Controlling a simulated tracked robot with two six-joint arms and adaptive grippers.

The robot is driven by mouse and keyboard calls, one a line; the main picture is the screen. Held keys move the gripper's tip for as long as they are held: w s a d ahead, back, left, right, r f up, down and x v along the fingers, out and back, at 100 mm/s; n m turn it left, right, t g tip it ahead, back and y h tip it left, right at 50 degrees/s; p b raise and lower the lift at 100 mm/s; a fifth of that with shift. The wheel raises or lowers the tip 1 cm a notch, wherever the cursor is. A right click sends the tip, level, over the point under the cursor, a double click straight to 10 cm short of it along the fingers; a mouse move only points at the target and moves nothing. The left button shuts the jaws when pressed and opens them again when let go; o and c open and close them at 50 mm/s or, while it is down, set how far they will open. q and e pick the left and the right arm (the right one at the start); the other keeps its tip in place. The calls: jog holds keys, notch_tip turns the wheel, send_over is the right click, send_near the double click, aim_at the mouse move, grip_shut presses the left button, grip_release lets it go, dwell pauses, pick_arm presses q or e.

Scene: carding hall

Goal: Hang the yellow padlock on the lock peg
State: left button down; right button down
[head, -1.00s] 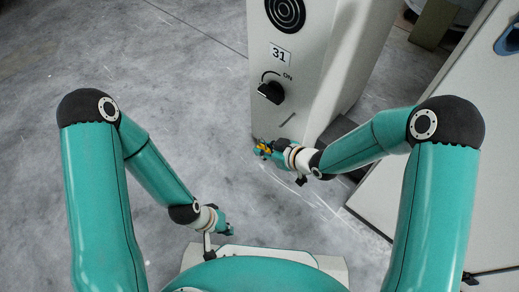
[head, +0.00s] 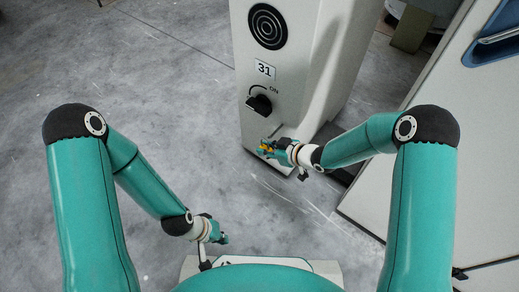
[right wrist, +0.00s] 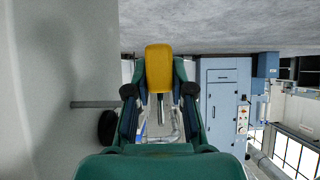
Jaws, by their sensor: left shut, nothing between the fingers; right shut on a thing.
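The yellow padlock (head: 266,149) is held in my right gripper (head: 270,150), in front of the lower face of the pale machine housing. In the right wrist view the padlock's yellow body (right wrist: 159,68) sits between the two fingertips of the right gripper (right wrist: 160,90), with its metal shackle below it in the picture. The lock peg (right wrist: 93,104) is a thin grey rod standing out from the pale panel, left of the gripper and apart from the padlock. In the head view it looks like a thin rod (head: 278,130) below the switch. My left gripper (head: 223,239) is shut and empty, low over the floor.
The housing (head: 305,50) carries a round black vent (head: 268,26), a number 31 plate (head: 265,70) and a black rotary switch (head: 259,103) marked ON. A large pale cabinet (head: 430,140) stands at the right. The floor at the left is clear.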

jog(key=shift+w+d+f+p, duration=0.3)
jog(key=shift+w+d+p, duration=0.15)
jog(key=shift+w+d, duration=0.4)
jog(key=shift+w+d+f+p, duration=0.3)
jog(key=shift+w+d+p, duration=0.15)
jog(key=shift+w, duration=0.55)
jog(key=c, duration=0.9)
grip_release()
jog(key=shift+c, duration=0.2)
jog(key=shift+d, duration=0.1)
